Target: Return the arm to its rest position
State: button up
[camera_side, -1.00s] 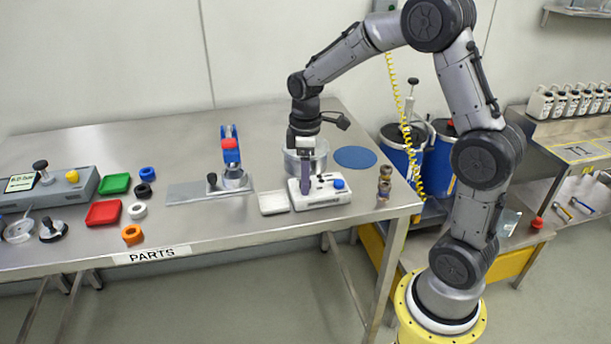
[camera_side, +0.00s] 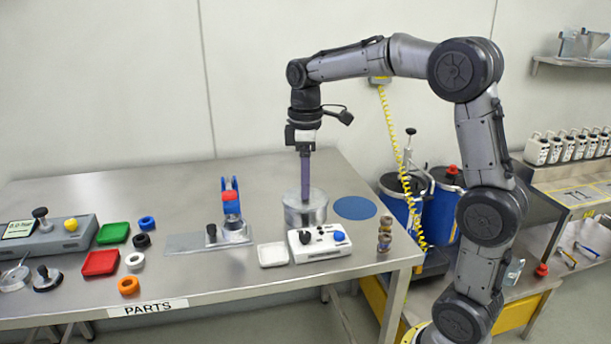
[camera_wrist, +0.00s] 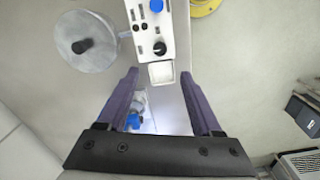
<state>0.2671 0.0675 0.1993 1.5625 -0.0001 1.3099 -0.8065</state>
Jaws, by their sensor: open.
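My gripper (camera_side: 305,199) hangs from my raised arm, with its purple fingers pointing down above the steel table (camera_side: 210,270). In the side view the fingers overlap the metal pot (camera_side: 305,213). In the wrist view my gripper (camera_wrist: 158,74) shows its two fingers wide apart with nothing held between them. The pot with a dark knob (camera_wrist: 85,42) lies off to the left there. The white control box (camera_side: 320,243) with a blue knob stands apart from the fingers, and it shows at the top of the wrist view (camera_wrist: 154,30).
A white dish (camera_side: 273,254) sits beside the box. A blue clamp fixture (camera_side: 231,210), blue disc (camera_side: 355,207) and small stacked brass parts (camera_side: 384,238) stand nearby. Coloured trays and rings lie at left. Blue drums (camera_side: 443,210) and a yellow coiled hose (camera_side: 402,155) are to the right.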

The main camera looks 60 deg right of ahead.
jog(key=shift+r, duration=0.45)
jog(key=s+a+r+t, duration=0.3)
jog(key=s+a+r, duration=0.35)
jog(key=s, duration=0.35)
jog(key=s+a+f+m+t, duration=0.2)
jog(key=s+f+m, duration=0.4)
jog(key=s+f, duration=0.3)
jog(key=shift+s+a+t, duration=0.3)
jog(key=shift+s+a, duration=0.2)
jog(key=shift+a, duration=0.25)
